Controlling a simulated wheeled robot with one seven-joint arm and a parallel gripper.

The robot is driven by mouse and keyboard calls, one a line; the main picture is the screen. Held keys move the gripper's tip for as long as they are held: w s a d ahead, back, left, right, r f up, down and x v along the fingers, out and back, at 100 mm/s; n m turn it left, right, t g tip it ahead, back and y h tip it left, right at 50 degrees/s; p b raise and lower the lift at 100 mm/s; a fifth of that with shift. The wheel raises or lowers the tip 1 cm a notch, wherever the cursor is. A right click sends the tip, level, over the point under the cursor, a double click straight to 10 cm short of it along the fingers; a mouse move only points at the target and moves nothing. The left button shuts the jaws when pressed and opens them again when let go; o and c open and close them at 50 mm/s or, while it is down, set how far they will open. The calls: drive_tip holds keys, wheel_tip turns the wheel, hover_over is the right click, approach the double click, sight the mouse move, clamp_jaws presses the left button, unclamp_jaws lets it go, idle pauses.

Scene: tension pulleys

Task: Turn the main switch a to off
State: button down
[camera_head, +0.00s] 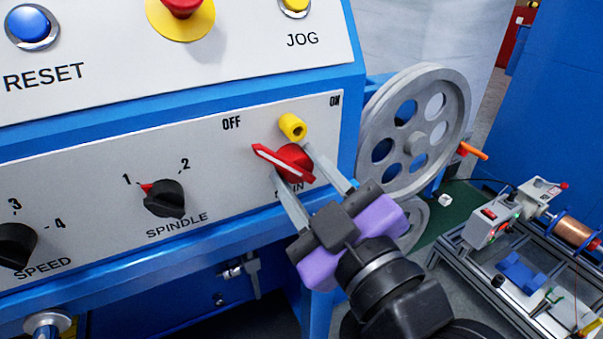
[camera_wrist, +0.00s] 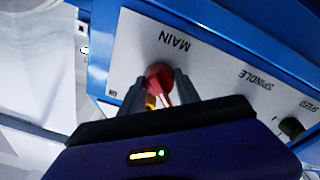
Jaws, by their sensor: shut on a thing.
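The main switch (camera_head: 295,162) is a red rotary knob on the blue machine's panel, with a white-edged pointer. The pointer points up and left, toward the OFF label (camera_head: 231,123); the ON label (camera_head: 335,101) is at upper right. A yellow piece with a hole (camera_head: 292,126) sits just above the knob. My gripper (camera_head: 308,178) is at the knob, one finger on each side, shut on it. In the wrist view the red knob (camera_wrist: 159,76) shows between the fingers. The fingers hide part of the MAIN label in the head view.
Left on the panel are the black SPINDLE knob (camera_head: 164,198) and SPEED knob (camera_head: 16,245). Above are a blue RESET button (camera_head: 30,25), a red emergency button (camera_head: 182,6) and a JOG button (camera_head: 295,5). A large grey pulley wheel (camera_head: 416,128) stands right of the panel.

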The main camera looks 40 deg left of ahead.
drive_tip(key=c, duration=0.9)
unclamp_jaws()
drive_tip(key=shift+d, duration=0.1)
drive_tip(key=v, duration=0.7)
drive_tip(key=shift+s+d, duration=0.15)
drive_tip(key=shift+d, duration=0.1)
